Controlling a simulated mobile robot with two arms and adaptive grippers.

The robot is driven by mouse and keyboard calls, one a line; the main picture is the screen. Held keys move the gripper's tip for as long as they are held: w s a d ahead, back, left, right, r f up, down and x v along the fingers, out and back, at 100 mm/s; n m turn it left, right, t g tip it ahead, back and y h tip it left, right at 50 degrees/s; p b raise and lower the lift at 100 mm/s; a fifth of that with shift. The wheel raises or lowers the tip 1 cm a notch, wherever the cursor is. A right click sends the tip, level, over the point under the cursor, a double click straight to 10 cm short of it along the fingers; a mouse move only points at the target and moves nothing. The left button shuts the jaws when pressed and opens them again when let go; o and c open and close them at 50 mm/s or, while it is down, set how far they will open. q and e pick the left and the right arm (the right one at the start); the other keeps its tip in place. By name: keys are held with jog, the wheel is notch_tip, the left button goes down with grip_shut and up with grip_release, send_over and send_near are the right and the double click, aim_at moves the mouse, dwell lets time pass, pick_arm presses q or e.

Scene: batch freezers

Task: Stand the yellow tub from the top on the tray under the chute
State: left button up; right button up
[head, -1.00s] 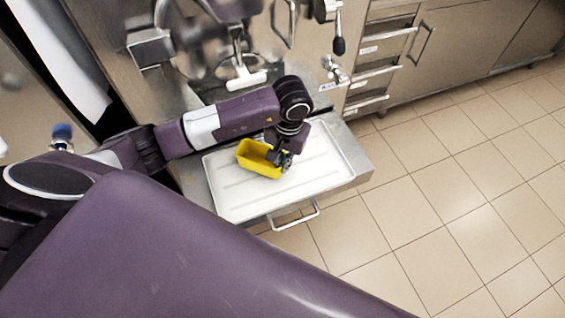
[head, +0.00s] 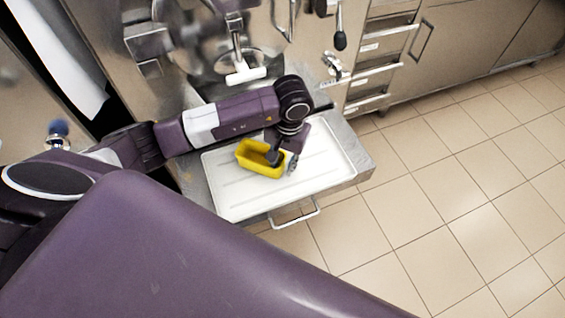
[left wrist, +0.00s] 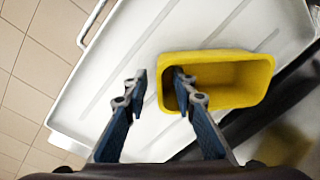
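The yellow tub (head: 247,163) stands upright on the white tray (head: 325,160), near its middle, with its open top facing up. My left gripper (head: 284,162) is at the tub's right end. In the left wrist view, one finger of my left gripper (left wrist: 161,82) is inside the tub (left wrist: 235,55) and the other is outside, with a visible gap to the end wall. The gripper is open around that wall. A pale spout-like part, perhaps the chute (head: 245,75), is on the machine behind the tray. My right gripper is not in view.
The tray rests on a metal shelf (head: 358,172) with a handle (head: 296,217) at its front. My left arm passes over the tray's back part. Drawers (head: 375,75) stand at the right of the machine, and the tiled floor (head: 440,190) is clear.

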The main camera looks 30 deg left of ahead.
pick_arm(q)
jog(key=shift+r, duration=0.15)
notch_tip(320, 180, up, 12)
jog(key=d, duration=0.1)
dwell(0.4)
jog(key=shift+f, duration=0.2)
